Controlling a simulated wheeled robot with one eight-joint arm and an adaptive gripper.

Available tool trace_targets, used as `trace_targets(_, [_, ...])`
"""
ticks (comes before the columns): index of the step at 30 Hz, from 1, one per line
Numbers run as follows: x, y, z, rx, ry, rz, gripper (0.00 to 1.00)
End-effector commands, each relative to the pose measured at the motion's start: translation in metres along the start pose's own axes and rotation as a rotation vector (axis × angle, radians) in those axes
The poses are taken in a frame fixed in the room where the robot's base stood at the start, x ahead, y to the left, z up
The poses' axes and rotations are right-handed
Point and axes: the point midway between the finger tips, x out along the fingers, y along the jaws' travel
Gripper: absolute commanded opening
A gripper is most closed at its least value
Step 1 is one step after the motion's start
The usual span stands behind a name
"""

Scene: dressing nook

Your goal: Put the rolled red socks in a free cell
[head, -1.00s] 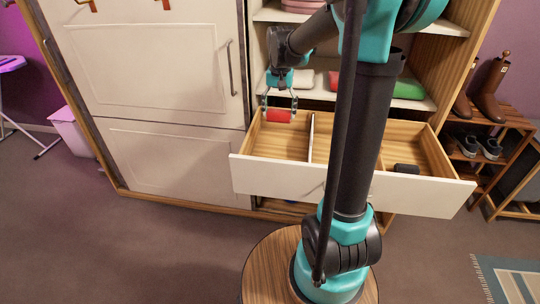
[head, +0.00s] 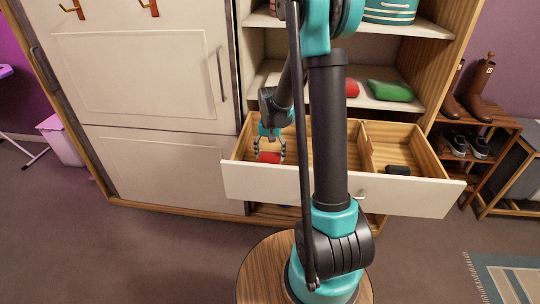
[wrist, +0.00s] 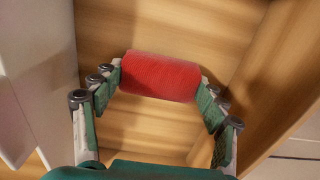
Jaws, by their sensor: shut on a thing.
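The rolled red socks (head: 269,157) are held between the fingers of my gripper (head: 269,152), inside the left cell of the open drawer (head: 330,186). In the wrist view the red roll (wrist: 160,77) lies crosswise between the two fingertips (wrist: 161,84), with the wooden cell floor and walls around it. I cannot tell whether the roll touches the floor. No other thing shows in the left cell. A dark rolled item (head: 398,170) lies in the right cell. My arm hides part of the middle of the drawer.
Wooden dividers (head: 366,150) split the drawer. On the shelf above are a green folded cloth (head: 390,91) and a red item (head: 352,88). White wardrobe doors (head: 150,85) stand on the left, and a shoe rack (head: 475,150) with boots on the right.

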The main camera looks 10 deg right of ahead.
Motion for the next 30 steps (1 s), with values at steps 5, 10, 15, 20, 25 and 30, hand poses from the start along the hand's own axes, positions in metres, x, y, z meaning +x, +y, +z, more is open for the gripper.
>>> trace_targets(5, [0.0091, 0.0001, 0.0004, 0.0, 0.0, 0.0, 0.46])
trace_targets(10, [0.0087, 0.0002, 0.0004, 0.0, 0.0, 0.0, 0.46])
trace_targets(15, [0.0124, 0.0001, 0.0002, 0.0, 0.0, 0.0, 0.46])
trace_targets(20, [0.0123, 0.0001, 0.0003, 0.0, 0.0, 0.0, 0.9])
trace_targets(25, [0.0122, 0.0001, 0.0003, 0.0, 0.0, 0.0, 0.93])
trace_targets(30, [0.0119, 0.0001, 0.0003, 0.0, 0.0, 0.0, 0.93])
